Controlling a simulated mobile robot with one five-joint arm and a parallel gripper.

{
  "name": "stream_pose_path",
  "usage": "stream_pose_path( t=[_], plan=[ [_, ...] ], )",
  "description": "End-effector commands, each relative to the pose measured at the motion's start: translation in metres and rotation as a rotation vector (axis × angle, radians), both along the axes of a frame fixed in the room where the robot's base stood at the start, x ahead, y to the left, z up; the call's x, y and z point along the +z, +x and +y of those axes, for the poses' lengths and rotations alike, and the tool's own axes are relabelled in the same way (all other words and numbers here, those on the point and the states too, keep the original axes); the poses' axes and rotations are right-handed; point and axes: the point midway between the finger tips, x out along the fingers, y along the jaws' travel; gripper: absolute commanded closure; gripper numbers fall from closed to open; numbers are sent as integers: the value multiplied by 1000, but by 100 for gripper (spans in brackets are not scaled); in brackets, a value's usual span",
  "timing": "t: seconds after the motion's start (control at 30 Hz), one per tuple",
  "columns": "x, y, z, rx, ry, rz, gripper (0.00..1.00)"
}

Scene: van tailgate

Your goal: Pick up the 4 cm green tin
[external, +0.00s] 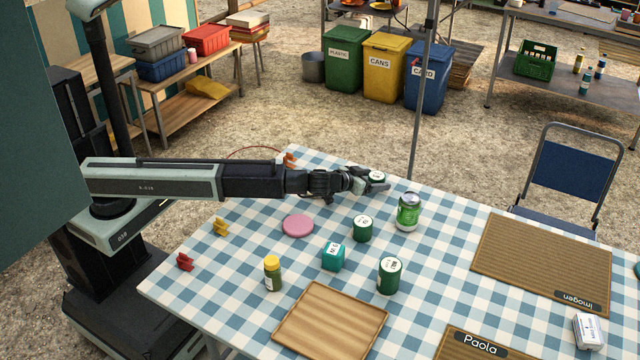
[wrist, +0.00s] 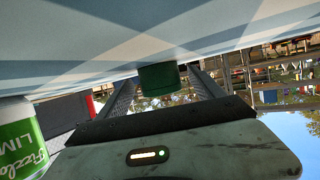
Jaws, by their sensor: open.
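A small dark green tin with a pale lid (external: 377,176) stands on the checked table at the tip of my gripper (external: 368,183), its near side partly hidden by the jaw. In the upside-down wrist view a green tin (wrist: 158,80) stands between the fingertips of my open gripper (wrist: 162,78). A visible gap separates it from the right finger; whether it touches the left one is unclear. Two other green tins stand on the table: a middle one (external: 362,229) and a taller one (external: 390,276). Their size markings are too small to read with certainty.
A lime drink can (external: 408,212) stands right of my gripper, also in the wrist view (wrist: 20,140). A pink disc (external: 298,226), a teal box (external: 333,257), a yellow-capped jar (external: 273,274) and a wooden tray (external: 331,322) lie nearer. A pole (external: 422,90) rises behind the table.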

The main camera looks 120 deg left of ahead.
Motion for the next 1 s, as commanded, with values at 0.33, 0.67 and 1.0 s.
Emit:
stream_pose_path(
  t=[0.33, 0.67, 1.0],
  plan=[
    [1, 0, 0, 0, 0, 0, 91],
    [10, 0, -1, 0, 0, 0, 91],
    [76, 0, -1, 0, 0, 0, 91]
  ],
)
